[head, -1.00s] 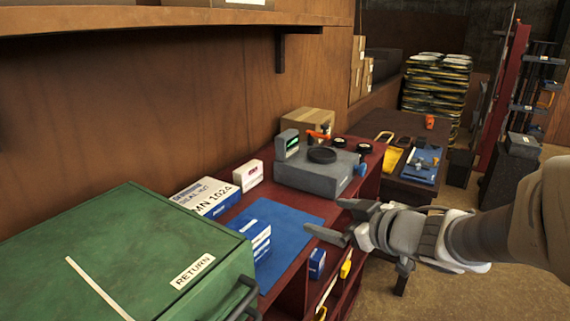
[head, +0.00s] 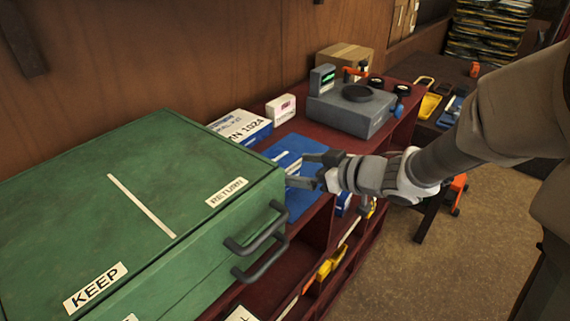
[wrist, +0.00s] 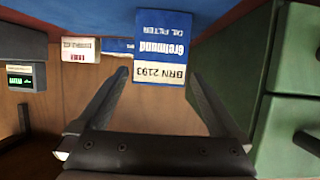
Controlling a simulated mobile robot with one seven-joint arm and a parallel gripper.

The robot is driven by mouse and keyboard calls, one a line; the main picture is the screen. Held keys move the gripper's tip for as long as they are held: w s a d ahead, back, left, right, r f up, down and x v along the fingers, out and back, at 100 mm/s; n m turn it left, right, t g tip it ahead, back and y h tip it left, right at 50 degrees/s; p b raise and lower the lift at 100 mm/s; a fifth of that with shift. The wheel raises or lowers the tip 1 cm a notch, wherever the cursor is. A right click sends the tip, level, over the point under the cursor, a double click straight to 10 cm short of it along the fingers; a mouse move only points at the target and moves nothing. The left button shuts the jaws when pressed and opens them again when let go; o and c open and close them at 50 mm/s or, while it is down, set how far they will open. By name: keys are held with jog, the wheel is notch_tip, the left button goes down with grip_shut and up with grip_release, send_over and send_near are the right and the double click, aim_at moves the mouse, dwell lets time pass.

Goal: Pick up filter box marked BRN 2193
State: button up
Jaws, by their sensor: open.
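The filter box marked BRN 2193 (wrist: 163,48), blue and white, shows upside down in the wrist view. It stands just beyond my fingertips, roughly centred between them. My gripper (wrist: 162,80) is open with nothing held, one finger on each side of the box's lower part in the picture. I cannot tell whether either finger touches it. In the head view my gripper (head: 302,170) is over the blue mat (head: 288,147), beside the green cabinet, and largely hides the box.
The green cabinet (head: 100,195) with handles stands close on the left. A seal kit box (head: 240,126), a small white box (head: 281,108) and a grey scale (head: 350,113) stand behind. The scale also shows in the wrist view (wrist: 22,76).

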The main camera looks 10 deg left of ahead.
aim_at(281, 164)
jog(key=x, duration=0.5)
jog(key=shift+w+a, duration=0.2)
jog(key=shift+a, duration=0.1)
jog(key=shift+r, duration=0.1)
jog(key=c, duration=1.5)
